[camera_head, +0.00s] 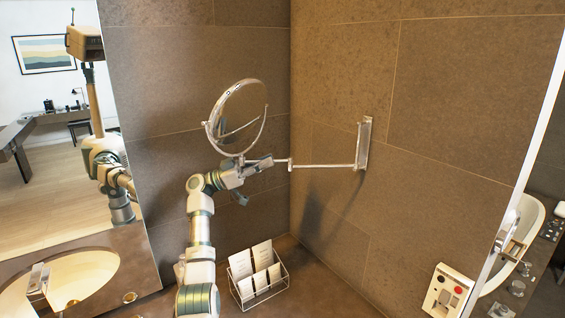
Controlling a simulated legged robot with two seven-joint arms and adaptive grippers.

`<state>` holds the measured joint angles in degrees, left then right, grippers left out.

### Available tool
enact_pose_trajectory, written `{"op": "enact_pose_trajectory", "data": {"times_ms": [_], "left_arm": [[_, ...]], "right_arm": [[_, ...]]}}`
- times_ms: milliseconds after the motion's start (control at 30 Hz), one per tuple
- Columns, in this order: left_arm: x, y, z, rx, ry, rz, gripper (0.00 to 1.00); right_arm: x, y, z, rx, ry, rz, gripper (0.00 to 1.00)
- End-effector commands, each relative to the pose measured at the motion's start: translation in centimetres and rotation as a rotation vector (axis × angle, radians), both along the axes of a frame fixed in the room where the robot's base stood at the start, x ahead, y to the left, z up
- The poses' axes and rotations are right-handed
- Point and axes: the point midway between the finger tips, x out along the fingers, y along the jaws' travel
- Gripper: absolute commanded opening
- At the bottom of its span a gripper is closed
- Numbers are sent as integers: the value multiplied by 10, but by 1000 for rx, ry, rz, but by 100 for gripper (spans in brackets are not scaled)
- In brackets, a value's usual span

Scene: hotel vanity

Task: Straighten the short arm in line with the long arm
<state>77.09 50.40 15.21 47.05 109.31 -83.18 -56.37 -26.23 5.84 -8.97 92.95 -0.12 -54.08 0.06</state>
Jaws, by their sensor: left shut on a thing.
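A round vanity mirror (238,115) with a chrome frame stands on a jointed wall arm. The long arm (325,165) runs left from the wall bracket (364,145) to a joint near the middle. The short arm (280,160) goes on from that joint to the mirror side and looks roughly in line with the long arm, though depth is hard to judge. My left gripper (258,164) is shut on the short arm, just below the mirror. The gripper hides part of the short arm. My right gripper is not in view.
A sink (75,275) is at lower left. A large mirror (60,160) covers the left wall.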

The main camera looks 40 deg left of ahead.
Motion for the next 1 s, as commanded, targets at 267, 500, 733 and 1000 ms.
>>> {"op": "enact_pose_trajectory", "data": {"times_ms": [267,500,733,1000], "left_arm": [[-10,7,6,-5,-14,-2,0],[-10,7,6,-5,-15,0,18],[-5,5,2,-4,-6,-3,36],[-8,8,-2,0,-1,-3,36]], "right_arm": [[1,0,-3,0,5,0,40],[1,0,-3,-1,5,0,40],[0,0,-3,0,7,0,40],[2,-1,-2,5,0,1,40]]}}
